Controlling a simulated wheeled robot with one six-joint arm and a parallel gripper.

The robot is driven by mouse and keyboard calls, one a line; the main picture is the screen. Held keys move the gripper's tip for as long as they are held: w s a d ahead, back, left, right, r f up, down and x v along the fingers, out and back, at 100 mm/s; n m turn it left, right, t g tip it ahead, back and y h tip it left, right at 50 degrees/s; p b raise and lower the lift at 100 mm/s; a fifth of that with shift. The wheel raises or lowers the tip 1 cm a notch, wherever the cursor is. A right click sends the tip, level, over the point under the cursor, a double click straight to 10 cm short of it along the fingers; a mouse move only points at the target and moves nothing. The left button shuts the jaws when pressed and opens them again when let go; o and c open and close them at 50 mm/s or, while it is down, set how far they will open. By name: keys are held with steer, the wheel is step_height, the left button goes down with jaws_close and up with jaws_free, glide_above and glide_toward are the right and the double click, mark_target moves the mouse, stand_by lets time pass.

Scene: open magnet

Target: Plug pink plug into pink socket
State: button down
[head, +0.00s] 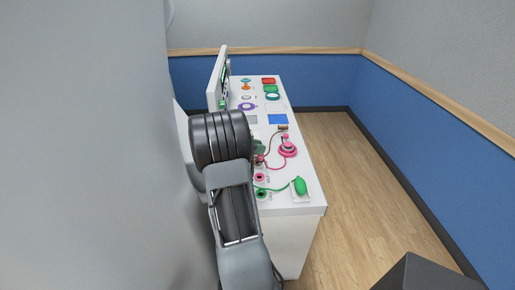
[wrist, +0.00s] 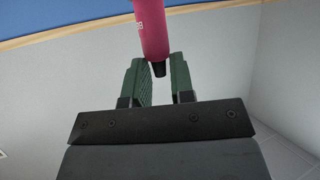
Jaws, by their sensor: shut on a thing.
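In the wrist view, my gripper (wrist: 158,68) has its two green fingers on either side of the lower end of a pink plug (wrist: 152,30). The plug points up and away, and its far end is cut off by the picture's top edge. In the head view, my gripper (head: 258,148) is mostly hidden behind my arm, above the left part of the white bench top. A small pink piece, probably the plug (head: 261,159), shows just below it. The pink socket (head: 260,177) is a pink ring on the bench top, a little nearer the camera and apart from the plug.
A green socket (head: 262,194) lies in front of the pink one. A green bulb (head: 300,186) with a green cord sits near the front right corner. A pink round item (head: 288,148) has a cord beside it. An upright white panel (head: 217,78) stands along the bench's left side.

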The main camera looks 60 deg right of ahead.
mark_target(258, 159)
step_height(258, 159, down, 4)
steer(key=b, duration=0.4)
steer(key=shift+f, duration=0.95)
steer(key=shift+w+a+p, duration=0.1)
steer(key=shift+a+p, duration=0.05)
steer(key=shift+p, duration=0.25)
steer(key=shift+f, duration=1.45)
stand_by(0.4)
steer(key=c, duration=0.9)
jaws_free()
